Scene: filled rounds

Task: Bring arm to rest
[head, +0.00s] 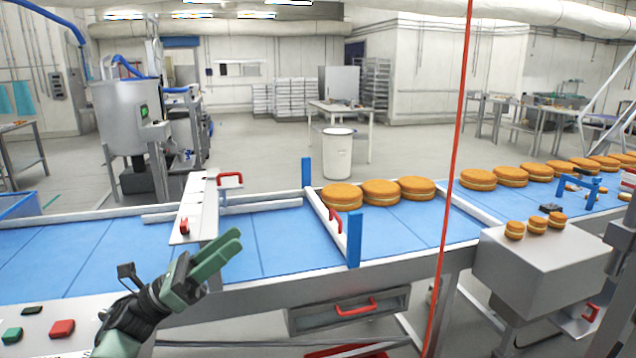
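My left gripper (239,238) has green fingers and a black wrist. It hangs over the near edge of the blue conveyor belt (270,240), at the lower left of the head view. Its two fingers lie close together, pointing up and right; from this angle I cannot tell if they are open. I see nothing held between them. My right gripper is not in view.
Round filled cakes (380,192) stand along the belt to the right. A metal plate with a red handle (230,179) crosses it near my gripper. A red cord (455,150) hangs in front. Smaller rounds (537,224) sit on a grey box (530,262).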

